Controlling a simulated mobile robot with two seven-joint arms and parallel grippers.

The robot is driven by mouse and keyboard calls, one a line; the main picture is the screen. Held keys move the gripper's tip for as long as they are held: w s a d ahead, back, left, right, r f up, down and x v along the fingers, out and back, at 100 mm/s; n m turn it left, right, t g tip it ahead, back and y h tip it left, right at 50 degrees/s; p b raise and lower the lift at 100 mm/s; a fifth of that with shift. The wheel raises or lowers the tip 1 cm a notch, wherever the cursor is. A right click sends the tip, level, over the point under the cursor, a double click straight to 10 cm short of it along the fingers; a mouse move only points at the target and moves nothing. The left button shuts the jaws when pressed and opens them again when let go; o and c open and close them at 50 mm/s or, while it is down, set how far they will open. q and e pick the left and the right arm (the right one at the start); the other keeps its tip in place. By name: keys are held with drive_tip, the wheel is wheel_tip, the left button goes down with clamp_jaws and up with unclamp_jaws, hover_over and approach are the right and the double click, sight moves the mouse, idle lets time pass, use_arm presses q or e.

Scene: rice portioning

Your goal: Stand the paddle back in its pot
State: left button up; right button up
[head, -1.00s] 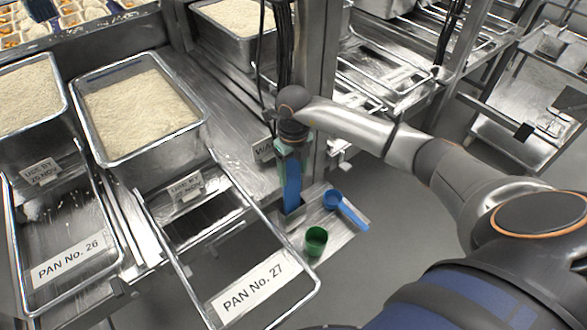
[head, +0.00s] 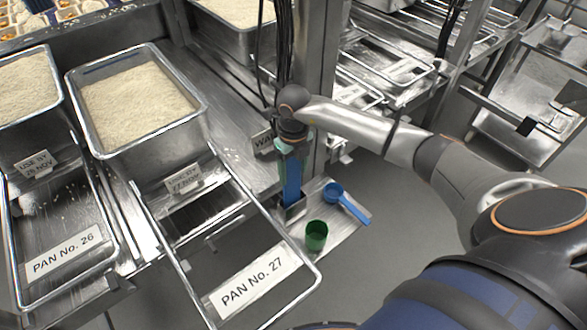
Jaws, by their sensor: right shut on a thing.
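The blue paddle (head: 292,178) hangs upright below my right gripper (head: 292,147), which is shut on its upper part. The paddle's lower end is at a small metal pot (head: 294,208) on the steel shelf. The lower end seems to be inside the pot's mouth, but I cannot tell how deep it sits. My left gripper is not in view.
A green cup (head: 316,236) and a blue scoop (head: 335,193) with a long handle are on the shelf (head: 345,228) beside the pot. Rice pans (head: 140,100) stand at the left. An empty frame labelled PAN No. 27 (head: 252,281) lies in front. A steel post (head: 317,70) rises behind the gripper.

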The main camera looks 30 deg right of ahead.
drive_tip(key=shift+f, duration=0.25)
drive_tip(key=shift+f+b, duration=0.95)
drive_tip(key=o, duration=1.4)
drive_tip(key=shift+r, duration=0.1)
wheel_tip(320, 180, up, 12)
drive_tip(key=shift+r, duration=0.15)
drive_tip(key=shift+s, duration=0.15)
